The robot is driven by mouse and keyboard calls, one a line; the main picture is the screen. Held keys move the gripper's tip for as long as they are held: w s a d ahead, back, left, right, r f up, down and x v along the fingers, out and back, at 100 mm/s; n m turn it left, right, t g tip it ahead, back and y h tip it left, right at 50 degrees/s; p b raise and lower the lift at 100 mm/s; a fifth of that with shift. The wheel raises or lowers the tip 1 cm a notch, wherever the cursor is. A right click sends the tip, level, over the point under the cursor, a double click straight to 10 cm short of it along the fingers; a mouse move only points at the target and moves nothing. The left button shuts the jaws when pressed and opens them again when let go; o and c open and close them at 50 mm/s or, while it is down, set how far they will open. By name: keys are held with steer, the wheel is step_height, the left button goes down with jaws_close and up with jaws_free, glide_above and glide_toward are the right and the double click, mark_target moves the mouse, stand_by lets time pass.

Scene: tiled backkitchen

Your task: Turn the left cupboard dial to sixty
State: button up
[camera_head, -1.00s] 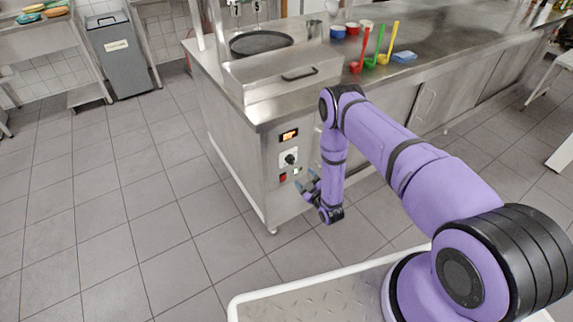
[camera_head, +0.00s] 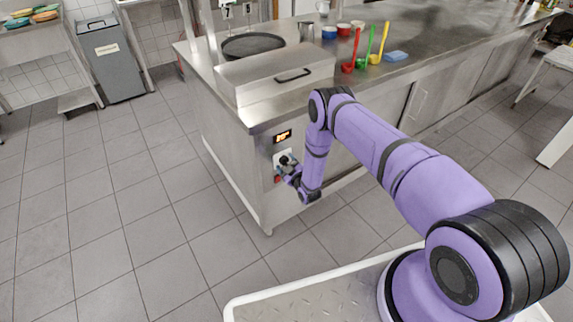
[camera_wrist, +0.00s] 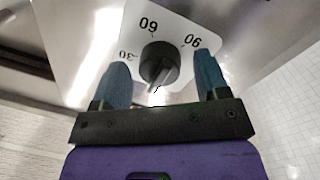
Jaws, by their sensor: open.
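The dial (camera_wrist: 160,63) is a dark round knob on a white plate (camera_wrist: 100,42) marked 30, 60 and 90. In the wrist view these numbers run from left to right around its upper side. A small pale mark shows at the knob's lower edge, away from the numbers. My gripper (camera_wrist: 163,52) is open, with one blue-grey finger on each side of the knob; I cannot tell whether they touch it. In the head view my gripper (camera_head: 289,172) is at the cupboard's end panel and partly covers the dial (camera_head: 285,159).

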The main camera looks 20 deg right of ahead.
steer(key=c, duration=0.9)
